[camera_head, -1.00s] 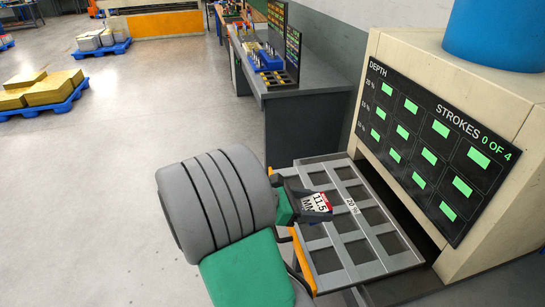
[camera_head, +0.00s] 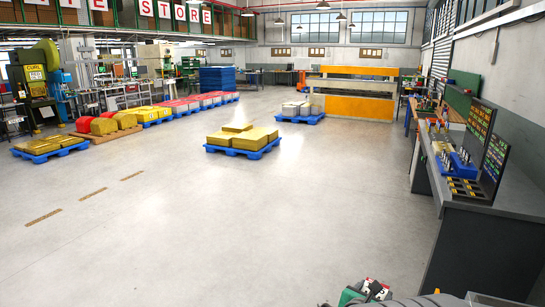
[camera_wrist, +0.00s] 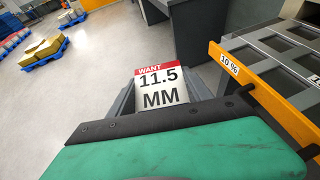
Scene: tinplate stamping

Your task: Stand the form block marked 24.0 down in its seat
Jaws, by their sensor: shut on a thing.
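My gripper (camera_wrist: 160,95) shows in the wrist view, its grey jaws shut on a white card (camera_wrist: 160,92) with a red band, reading "WANT 11.5 MM". The card and gripper are at the bottom edge of the head view (camera_head: 372,289), mostly cut off. On the grey bench (camera_head: 488,206) at the right, small pale upright pieces stand by a blue rack (camera_head: 464,168). They are too small to read, so I cannot tell whether one is the form block marked 24.0. I cannot make out its seat.
In the wrist view, a grey grid tray with an orange edge (camera_wrist: 258,82) marked "10 %" is close to the right of my gripper. Dark boards (camera_head: 494,160) stand on the bench. A blue pallet (camera_head: 243,150) with yellow stacks is mid-floor. Open floor (camera_head: 230,230) lies left of the bench.

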